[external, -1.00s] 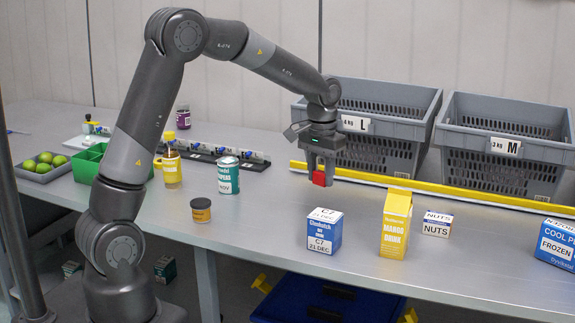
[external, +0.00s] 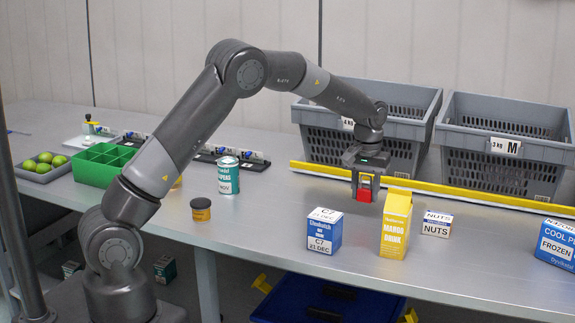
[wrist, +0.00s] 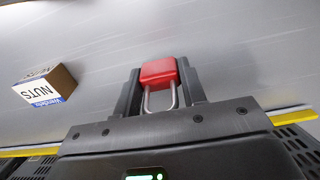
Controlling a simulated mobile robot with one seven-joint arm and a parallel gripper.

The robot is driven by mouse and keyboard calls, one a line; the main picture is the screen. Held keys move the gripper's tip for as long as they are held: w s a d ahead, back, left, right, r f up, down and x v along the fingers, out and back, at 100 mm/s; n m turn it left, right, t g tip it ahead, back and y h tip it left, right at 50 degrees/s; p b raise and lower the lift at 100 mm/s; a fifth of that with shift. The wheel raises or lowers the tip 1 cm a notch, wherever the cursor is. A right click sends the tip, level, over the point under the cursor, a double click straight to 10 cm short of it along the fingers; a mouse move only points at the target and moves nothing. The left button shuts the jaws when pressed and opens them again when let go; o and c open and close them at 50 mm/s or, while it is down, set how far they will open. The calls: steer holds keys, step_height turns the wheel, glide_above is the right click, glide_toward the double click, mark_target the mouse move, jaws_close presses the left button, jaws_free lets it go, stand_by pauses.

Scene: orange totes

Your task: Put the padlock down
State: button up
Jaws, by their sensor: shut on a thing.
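The padlock (external: 365,195) has a red body and a metal shackle. In the wrist view the padlock (wrist: 158,72) sits between the two fingers, red body outward and shackle towards the palm. My gripper (external: 365,186) is shut on it and points down over the grey table (external: 280,207), in front of the yellow strip. The padlock appears low over the table; I cannot tell whether it touches.
A yellow mango drink carton (external: 395,226) stands close on the right, with a nuts box (external: 437,224) beyond it. A blue box (external: 324,231) stands in front to the left. Grey crates (external: 500,170) stand behind the yellow strip (external: 450,195). Clear table lies left of the gripper.

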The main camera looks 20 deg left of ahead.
mark_target(364, 202)
steer(key=shift+f, duration=2.3)
steer(key=shift+f, duration=0.15)
steer(key=o, duration=1)
